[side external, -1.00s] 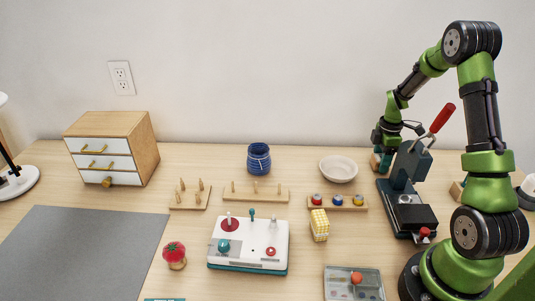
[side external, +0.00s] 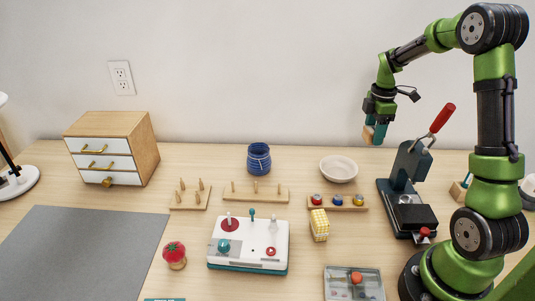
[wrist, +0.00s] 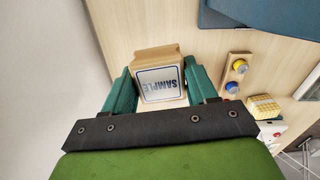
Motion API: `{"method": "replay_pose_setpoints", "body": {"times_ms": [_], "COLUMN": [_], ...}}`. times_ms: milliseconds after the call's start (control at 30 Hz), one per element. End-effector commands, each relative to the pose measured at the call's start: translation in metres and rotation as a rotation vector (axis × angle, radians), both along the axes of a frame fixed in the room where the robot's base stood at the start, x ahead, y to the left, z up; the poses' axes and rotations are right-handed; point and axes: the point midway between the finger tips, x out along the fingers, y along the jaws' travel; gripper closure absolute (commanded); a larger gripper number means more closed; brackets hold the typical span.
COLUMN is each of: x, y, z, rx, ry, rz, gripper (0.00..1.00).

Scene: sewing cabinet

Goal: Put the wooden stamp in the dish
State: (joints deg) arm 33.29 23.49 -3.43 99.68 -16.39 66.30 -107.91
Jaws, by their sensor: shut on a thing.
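My gripper (side external: 375,130) is shut on the wooden stamp (side external: 367,135) and holds it in the air behind the press, to the right of the dish and higher than it. In the wrist view the stamp (wrist: 158,75) sits between the two teal fingers, with a white face reading "SAMPLE" toward the camera. The dish (side external: 338,169) is a shallow off-white bowl on the table near the wall, and it looks empty. The dish does not show in the wrist view.
A dark press (side external: 406,190) with a red-handled lever (side external: 442,118) stands right of the dish. The air above the dish is clear.

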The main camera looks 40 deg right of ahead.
Motion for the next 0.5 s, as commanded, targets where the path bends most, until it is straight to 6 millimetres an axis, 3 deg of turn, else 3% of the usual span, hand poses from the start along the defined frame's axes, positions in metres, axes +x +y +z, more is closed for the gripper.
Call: {"method": "replay_pose_setpoints", "body": {"times_ms": [100,267,500], "x": [0.025,0.041,0.041], "y": [0.044,0.085,0.091], "z": [0.004,0.006,-0.003], "rx": [0.001,0.002,0.004], "ry": [-0.002,0.0,0.009], "rz": [0.034,-0.007,-0.123], "gripper": [0.73,0.73,0.73]}}
